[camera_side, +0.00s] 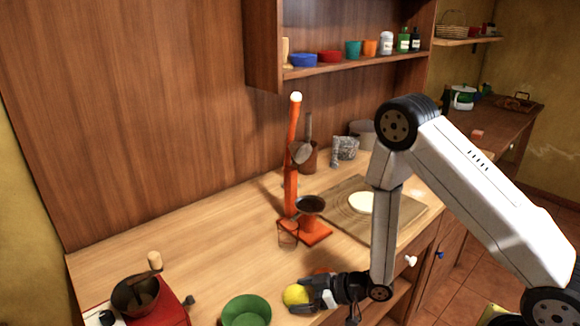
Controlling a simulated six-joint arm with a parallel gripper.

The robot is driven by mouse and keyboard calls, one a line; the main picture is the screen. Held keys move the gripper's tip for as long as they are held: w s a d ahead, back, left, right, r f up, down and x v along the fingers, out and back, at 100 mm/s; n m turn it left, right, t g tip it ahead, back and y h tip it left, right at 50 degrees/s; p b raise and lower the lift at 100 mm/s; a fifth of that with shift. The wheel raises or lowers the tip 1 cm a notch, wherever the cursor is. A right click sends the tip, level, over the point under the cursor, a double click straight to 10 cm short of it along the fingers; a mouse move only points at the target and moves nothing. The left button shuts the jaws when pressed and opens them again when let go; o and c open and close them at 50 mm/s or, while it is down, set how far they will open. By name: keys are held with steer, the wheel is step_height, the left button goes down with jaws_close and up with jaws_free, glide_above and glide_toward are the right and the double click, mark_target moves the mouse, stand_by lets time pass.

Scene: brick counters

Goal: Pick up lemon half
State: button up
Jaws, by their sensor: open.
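A yellow rounded thing, which looks like the lemon half (297,295), is near the front edge of the wooden counter, just right of a green bowl. My gripper (312,294) is low over the counter, pointing left, with its fingertips at the right side of the lemon half. The jaws are open, with the yellow surface at or between the fingertips. Part of the lemon half is hidden by the fingers, and I cannot tell whether they touch it.
The green bowl (247,311) stands close left of the lemon half. An orange juicer stand (305,228) with a glass (288,233) stands behind. A wooden board (340,222) with a pale round piece (362,203) lies behind my arm. The left-middle counter is clear.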

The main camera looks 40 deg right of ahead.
mark_target(303, 293)
steer(key=c, duration=1)
steer(key=shift+o, duration=0.2)
steer(key=shift+r, duration=0.2)
steer(key=shift+r, duration=4.8)
